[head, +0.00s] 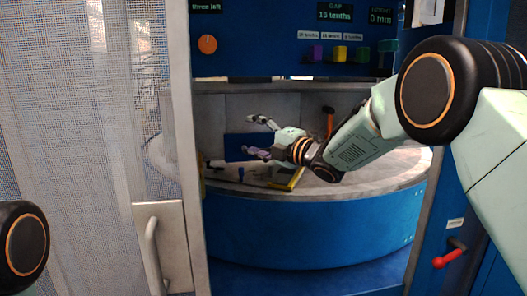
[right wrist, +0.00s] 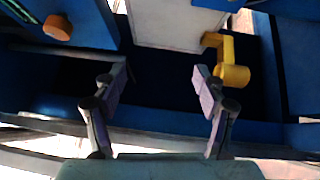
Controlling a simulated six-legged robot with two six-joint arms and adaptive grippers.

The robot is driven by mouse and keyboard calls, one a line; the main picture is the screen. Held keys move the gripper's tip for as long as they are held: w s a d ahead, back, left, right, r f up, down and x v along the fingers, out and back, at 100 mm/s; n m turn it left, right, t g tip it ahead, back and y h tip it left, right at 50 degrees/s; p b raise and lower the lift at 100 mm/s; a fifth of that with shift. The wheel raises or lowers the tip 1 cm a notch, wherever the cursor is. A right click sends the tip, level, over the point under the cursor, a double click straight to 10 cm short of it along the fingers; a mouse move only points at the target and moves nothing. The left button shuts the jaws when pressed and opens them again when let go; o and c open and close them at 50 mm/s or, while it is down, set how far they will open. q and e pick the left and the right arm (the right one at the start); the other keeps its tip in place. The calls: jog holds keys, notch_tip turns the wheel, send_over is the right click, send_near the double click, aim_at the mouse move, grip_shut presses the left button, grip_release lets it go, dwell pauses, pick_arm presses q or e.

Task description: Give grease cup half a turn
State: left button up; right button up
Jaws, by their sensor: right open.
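My right gripper (head: 254,136) is open and empty over the round blue table, its fingers pointing left in the head view. In the right wrist view its two fingers (right wrist: 160,74) are wide apart with nothing between them. A yellow cylindrical part on a bent arm (right wrist: 232,76) shows just right of the right finger; it may be the grease cup, but I cannot tell for certain. An orange round knob (right wrist: 57,27) shows at the upper left of that view. My left gripper is out of view; only a joint of that arm shows at the lower left.
A mesh door (head: 90,110) with a pale handle (head: 152,250) stands at the left. The curved table (head: 310,228) carries a yellow-edged piece (head: 287,182). A panel above holds an orange knob (head: 207,44) and several coloured blocks. A red lever (head: 440,262) is at the lower right.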

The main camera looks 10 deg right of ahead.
jog(key=f, duration=0.3)
jog(key=shift+w+d+f+m, duration=0.1)
jog(key=shift+d+f+m, duration=0.05)
jog(key=shift+d+m, duration=0.2)
